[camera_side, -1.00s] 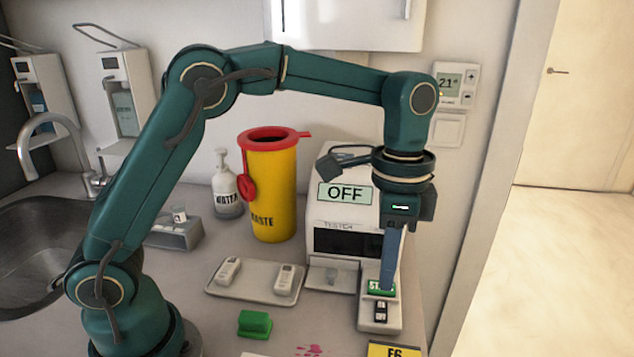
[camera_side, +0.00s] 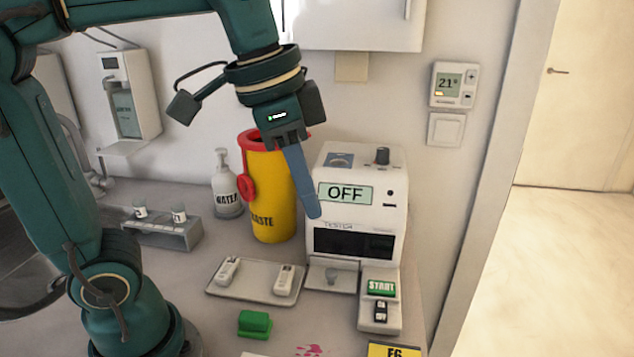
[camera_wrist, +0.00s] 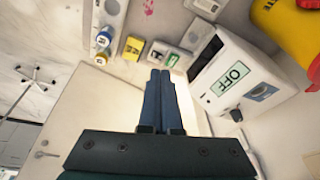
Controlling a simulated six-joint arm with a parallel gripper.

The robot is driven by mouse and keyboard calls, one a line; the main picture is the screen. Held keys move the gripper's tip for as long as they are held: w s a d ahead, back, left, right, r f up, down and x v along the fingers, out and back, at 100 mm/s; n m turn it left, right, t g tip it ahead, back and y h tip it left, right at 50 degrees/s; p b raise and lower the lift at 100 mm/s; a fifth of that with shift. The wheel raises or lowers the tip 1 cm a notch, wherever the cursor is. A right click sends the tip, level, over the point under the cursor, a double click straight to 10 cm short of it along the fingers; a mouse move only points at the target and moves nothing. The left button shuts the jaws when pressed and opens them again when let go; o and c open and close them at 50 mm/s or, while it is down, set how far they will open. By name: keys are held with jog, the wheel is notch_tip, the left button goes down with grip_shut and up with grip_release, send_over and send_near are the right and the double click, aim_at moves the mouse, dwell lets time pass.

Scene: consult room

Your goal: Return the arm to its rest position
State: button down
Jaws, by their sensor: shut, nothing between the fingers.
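My gripper (camera_side: 314,212) hangs in the air in front of the yellow waste bin and the left edge of the tester, pointing down and slightly right. Its blue fingers are together with nothing between them; they also show closed in the wrist view (camera_wrist: 161,74). The arm reaches in from the upper left. The white tester (camera_side: 390,216) stands on the counter with its display reading OFF. Its green START button (camera_side: 381,287) and a small black rocker switch (camera_side: 380,311) are on the front right, clear of the fingers.
A yellow bin with a red rim (camera_side: 271,205) and a white pump bottle (camera_side: 226,190) stand behind. A tray (camera_side: 255,292) holds two white devices. A green block (camera_side: 254,323), a vial rack (camera_side: 165,233) and a yellow card (camera_side: 397,350) are on the counter. A cabinet (camera_side: 355,22) hangs above.

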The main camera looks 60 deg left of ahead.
jog(key=s+a+f+n+t, duration=0.2)
jog(key=s+a+f+n, duration=0.1)
jog(key=s+f+n, duration=0.2)
jog(key=shift+s+f+y, duration=0.4)
jog(key=shift+f, duration=0.9)
